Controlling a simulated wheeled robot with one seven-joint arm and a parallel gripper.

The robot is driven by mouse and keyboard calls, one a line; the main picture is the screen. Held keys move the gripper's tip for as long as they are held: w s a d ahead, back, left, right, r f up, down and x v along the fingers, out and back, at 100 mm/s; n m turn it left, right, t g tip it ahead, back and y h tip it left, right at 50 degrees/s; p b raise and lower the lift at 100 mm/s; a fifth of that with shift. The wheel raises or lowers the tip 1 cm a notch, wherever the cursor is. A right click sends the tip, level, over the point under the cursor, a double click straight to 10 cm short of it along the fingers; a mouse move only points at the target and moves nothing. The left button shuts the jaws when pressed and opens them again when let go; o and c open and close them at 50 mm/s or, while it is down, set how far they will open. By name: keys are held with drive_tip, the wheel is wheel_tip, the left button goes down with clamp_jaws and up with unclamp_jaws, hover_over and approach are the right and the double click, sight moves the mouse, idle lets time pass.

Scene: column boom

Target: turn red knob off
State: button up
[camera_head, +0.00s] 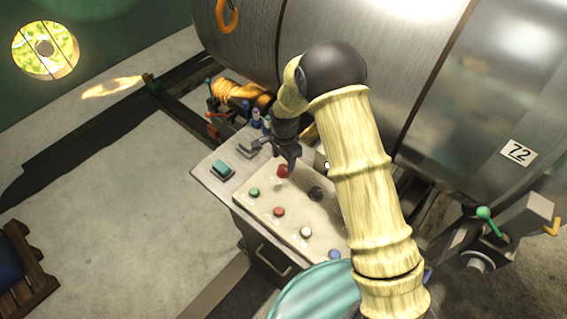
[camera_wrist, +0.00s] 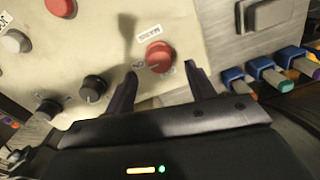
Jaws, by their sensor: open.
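The red knob (camera_head: 283,171) is at the upper part of the beige control panel (camera_head: 262,225). In the wrist view the red knob (camera_wrist: 160,57) shows between my two fingertips, with a small label beside it. My gripper (camera_wrist: 161,69) is open, with one dark finger on each side of the knob; I cannot tell whether either finger touches it. In the head view my gripper (camera_head: 288,160) is just above the knob and partly hides the area behind it. The direction the knob is turned to is not clear.
The panel also carries a red button (camera_head: 279,212), a green button (camera_head: 254,192), a white button (camera_head: 306,232) and black knobs (camera_wrist: 93,87). Coloured-handled items (camera_wrist: 265,70) are close on the wrist view's right. A large metal tank (camera_head: 340,50) stands behind. Open floor is at left.

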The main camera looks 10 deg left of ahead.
sight(284, 167)
drive_tip(key=shift+w+f+p, duration=0.15)
drive_tip(key=shift+f+p, duration=0.25)
drive_tip(key=shift+f, duration=1.65)
drive_tip(key=shift+c, duration=0.4)
drive_tip(key=c, duration=0.9)
drive_tip(key=shift+n+b, duration=0.3)
drive_tip(key=shift+n, duration=0.1)
drive_tip(key=n+b, duration=0.2)
drive_tip(key=n, duration=0.1)
drive_tip(key=shift+f, duration=0.1)
drive_tip(key=n+b, duration=0.2)
drive_tip(key=n, duration=0.2)
drive_tip(key=shift+n, duration=0.4)
drive_tip(key=n+b, duration=0.1)
drive_tip(key=n, duration=0.3)
drive_tip(key=n+b, duration=0.1)
drive_tip(key=n, duration=0.4)
drive_tip(key=shift+r+n, duration=0.2)
drive_tip(key=shift+n, duration=0.1)
